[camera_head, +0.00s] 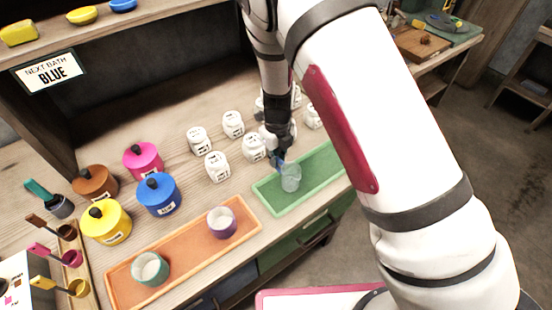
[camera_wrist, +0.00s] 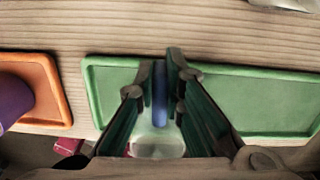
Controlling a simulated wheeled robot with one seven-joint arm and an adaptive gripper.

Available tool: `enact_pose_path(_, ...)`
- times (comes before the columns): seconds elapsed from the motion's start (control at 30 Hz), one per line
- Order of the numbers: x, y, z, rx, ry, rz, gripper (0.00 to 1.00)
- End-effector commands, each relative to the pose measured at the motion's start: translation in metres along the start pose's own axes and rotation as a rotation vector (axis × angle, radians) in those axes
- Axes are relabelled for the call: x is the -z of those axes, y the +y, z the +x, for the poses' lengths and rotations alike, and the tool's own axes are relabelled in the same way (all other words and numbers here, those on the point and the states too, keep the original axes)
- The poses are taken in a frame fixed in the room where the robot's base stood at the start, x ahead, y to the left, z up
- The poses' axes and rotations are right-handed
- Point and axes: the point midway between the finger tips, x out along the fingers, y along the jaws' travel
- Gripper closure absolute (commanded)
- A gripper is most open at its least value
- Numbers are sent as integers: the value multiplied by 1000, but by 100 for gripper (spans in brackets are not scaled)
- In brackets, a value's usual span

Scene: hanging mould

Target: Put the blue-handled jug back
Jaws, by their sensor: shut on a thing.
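The blue-handled jug (camera_head: 290,183) is a small clear cup over the left half of the green tray (camera_head: 321,166). My gripper (camera_head: 279,155) is shut on its blue handle. In the wrist view the handle (camera_wrist: 160,97) stands between the two fingers of my gripper (camera_wrist: 160,65), with the clear jug body (camera_wrist: 155,142) below it, partly hidden by the fingers. The green tray (camera_wrist: 255,100) spreads behind them, and the part I see looks empty apart from the jug. I cannot tell whether the jug touches the tray.
An orange tray (camera_head: 188,243) to the left holds a green cup (camera_head: 150,269) and a purple cup (camera_head: 221,222). Several white labelled jars, such as one (camera_head: 217,166), stand behind. Coloured lidded pots, including a blue one (camera_head: 158,195), stand further left. A sign (camera_head: 49,71) reads "NEXT BATH BLUE".

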Motion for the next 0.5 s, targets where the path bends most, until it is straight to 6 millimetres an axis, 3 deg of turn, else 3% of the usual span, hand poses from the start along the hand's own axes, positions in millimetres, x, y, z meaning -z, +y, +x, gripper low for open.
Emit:
enact_pose_path(0.37,0,0,7,1,-1,-1,100)
enact_pose_path(0.4,0,0,7,1,-1,-1,86)
enact_pose_path(0.47,0,0,7,1,-1,-1,72)
enact_pose_path(0.5,0,0,7,1,-1,-1,70)
